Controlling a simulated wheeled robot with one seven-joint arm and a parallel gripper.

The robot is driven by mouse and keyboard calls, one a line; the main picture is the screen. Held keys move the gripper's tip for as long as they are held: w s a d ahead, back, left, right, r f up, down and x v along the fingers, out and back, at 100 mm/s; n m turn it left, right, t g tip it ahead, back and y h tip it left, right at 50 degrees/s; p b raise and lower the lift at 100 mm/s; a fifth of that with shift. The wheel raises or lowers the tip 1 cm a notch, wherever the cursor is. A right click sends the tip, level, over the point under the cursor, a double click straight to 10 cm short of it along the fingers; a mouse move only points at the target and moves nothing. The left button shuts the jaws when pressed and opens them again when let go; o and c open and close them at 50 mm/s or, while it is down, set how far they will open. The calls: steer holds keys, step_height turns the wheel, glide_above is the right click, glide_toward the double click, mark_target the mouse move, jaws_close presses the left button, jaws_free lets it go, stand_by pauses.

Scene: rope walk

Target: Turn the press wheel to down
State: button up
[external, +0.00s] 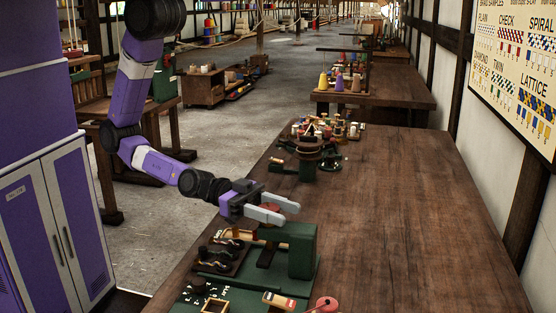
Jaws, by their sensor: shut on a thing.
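The green press (302,248) stands on a green base near the front of the long table. A reddish round wheel (281,200) sits at the top of the press, partly hidden by the fingers. My gripper (288,213) reaches in from the left, level with the press top, and its two grey fingers are closed on the wheel. The exact contact is small and partly covered. I cannot tell the wheel's turn position.
A dark tray (222,256) with black parts lies left of the press. Spools (325,126) crowd the table's far end. The table's right side is clear.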

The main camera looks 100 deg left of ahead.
mark_target(274, 204)
steer(key=shift+s+d+f+m+g+h+b, duration=0.1)
steer(key=shift+s+d+m+g+h+b, duration=0.1)
steer(key=shift+m+g+h+b, duration=0.8)
steer(key=shift+s+d+f+m+g+h+b, duration=0.1)
steer(key=shift+d+m+g+h+b, duration=0.15)
steer(key=shift+m+h+b, duration=0.75)
steer(key=shift+s+d+f+m+g+h+b, duration=0.15)
steer(key=shift+m+g+h+b, duration=0.4)
steer(key=shift+h+b, duration=1)
steer(key=shift+s+d+r+m+g+h+b, duration=0.1)
steer(key=shift+s+m+g+h+b, duration=0.5)
steer(key=shift+m+g, duration=1.75)
steer(key=shift+s+d+r+m+g+h+b, duration=0.2)
steer(key=shift+m+g+h+b, duration=0.9)
steer(key=shift+g, duration=2.15)
steer(key=shift+s+f+m+g+h+b, duration=0.15)
steer(key=shift+s+m+g+h, duration=0.4)
steer(key=shift+m+g, duration=1.95)
steer(key=shift+g, duration=0.5)
steer(key=o, duration=1.4)
steer(key=shift+w+r, duration=0.1)
steer(key=shift+b+v, duration=0.3)
steer(key=shift+v, duration=3.6)
